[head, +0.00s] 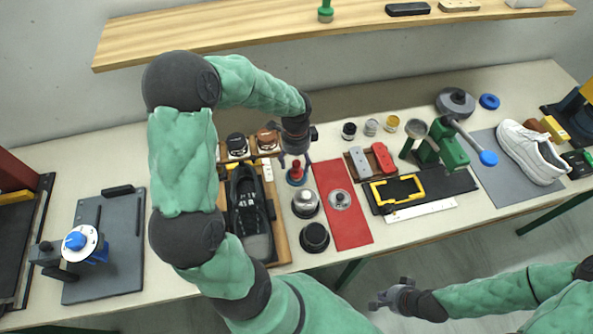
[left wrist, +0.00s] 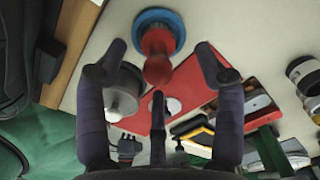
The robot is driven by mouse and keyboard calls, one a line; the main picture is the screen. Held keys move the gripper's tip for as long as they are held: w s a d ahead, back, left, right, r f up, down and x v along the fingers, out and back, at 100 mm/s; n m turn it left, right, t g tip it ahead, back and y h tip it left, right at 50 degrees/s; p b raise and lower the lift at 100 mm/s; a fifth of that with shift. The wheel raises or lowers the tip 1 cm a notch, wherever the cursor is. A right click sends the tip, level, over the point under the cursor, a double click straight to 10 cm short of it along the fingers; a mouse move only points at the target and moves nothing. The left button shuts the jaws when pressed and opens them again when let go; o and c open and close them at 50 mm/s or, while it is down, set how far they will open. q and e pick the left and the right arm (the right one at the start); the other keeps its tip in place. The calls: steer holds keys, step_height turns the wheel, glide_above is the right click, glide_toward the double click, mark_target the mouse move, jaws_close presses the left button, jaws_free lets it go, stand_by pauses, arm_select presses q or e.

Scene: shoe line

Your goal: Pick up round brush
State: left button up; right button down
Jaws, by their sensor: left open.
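The round brush, with a red knob handle (head: 296,169) on a round blue base, stands upright on the table beside the red mat. In the left wrist view the brush (left wrist: 158,52) shows at the top centre, just beyond the spread fingers. My left gripper (head: 295,157) is open and empty, close above the brush with its fingers pointing down. Its fingers (left wrist: 161,83) also show in the left wrist view, apart from the handle. My right gripper (head: 383,299) is off the table's front edge at the lower right, too small to read its fingers.
A tray with a black shoe (head: 249,212) lies left of the brush. A silver-topped round pot (head: 305,203) and a black one (head: 315,237) stand in front of it. The red mat (head: 345,225) lies to the right.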

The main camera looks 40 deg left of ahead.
mark_target(297, 170)
arm_select(q)
steer(key=shift+d+f+b, duration=0.15)
steer(key=shift+f+b, duration=0.7)
steer(key=shift+f, duration=1.95)
steer(key=shift+s, duration=0.1)
steer(key=c, duration=1.2)
